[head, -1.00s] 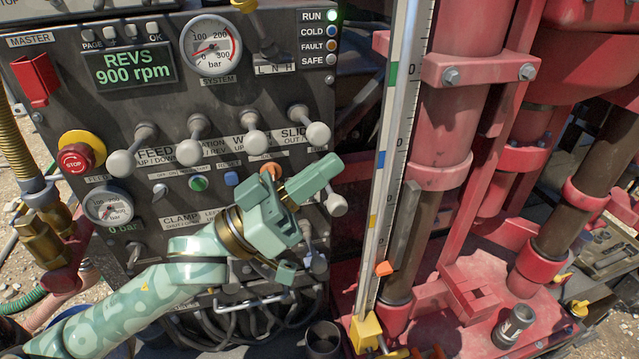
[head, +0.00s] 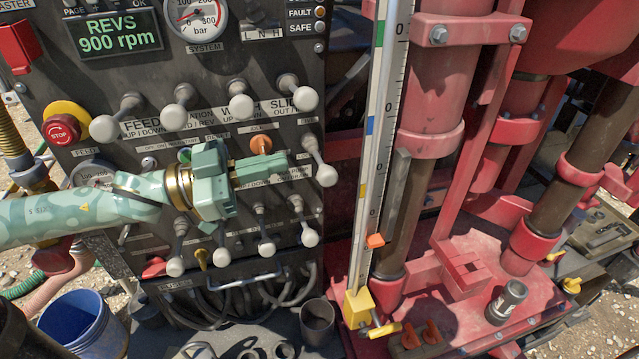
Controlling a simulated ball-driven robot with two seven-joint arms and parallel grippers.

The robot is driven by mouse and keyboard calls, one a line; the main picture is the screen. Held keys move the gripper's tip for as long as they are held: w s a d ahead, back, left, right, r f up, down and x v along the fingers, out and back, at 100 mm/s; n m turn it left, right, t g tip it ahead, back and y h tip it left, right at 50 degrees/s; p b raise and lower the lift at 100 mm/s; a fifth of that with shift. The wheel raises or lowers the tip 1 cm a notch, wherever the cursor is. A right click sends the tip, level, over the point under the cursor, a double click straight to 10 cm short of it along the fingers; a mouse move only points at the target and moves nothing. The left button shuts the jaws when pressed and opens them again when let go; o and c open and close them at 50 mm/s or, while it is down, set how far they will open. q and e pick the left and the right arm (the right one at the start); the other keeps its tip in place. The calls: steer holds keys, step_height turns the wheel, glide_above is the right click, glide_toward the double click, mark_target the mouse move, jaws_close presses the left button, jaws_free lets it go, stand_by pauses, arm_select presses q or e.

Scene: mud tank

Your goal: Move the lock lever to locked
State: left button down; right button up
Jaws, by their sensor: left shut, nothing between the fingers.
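My left gripper (head: 284,165) is shut and empty. It points right in front of the control panel (head: 55,85), just under an orange knob (head: 261,145) and left of a long white-knobbed lever (head: 325,174). I cannot tell whether it touches either. No lever is readably marked as the lock lever. Two orange handles (head: 431,332) stand at the rig's foot. My right gripper is out of view.
An upper row of white-knobbed levers (head: 240,106) sticks out above my gripper. A red stop button (head: 62,132) is at the left. A scale post (head: 366,190) and red rig columns (head: 432,130) stand at the right. A blue bucket (head: 82,325) stands at lower left.

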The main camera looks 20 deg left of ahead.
mark_target(318, 161)
arm_select(q)
steer(key=shift+n, duration=0.3)
steer(key=w+d+p, duration=0.1)
steer(key=d, duration=0.1)
steer(key=w+d+f+p, duration=0.1)
steer(key=w+d+p, duration=0.3)
steer(key=shift+w+f, duration=0.2)
steer(key=shift+f, duration=0.15)
steer(key=shift+a+f, duration=0.25)
steer(key=shift+f, duration=0.25)
step_height(318, 161, down, 5)
steer(key=m+b, duration=0.2)
steer(key=m, duration=0.1)
steer(key=m+b, duration=0.2)
steer(key=shift+s+m+g+h, duration=0.15)
steer(key=shift+m+g+h, duration=0.25)
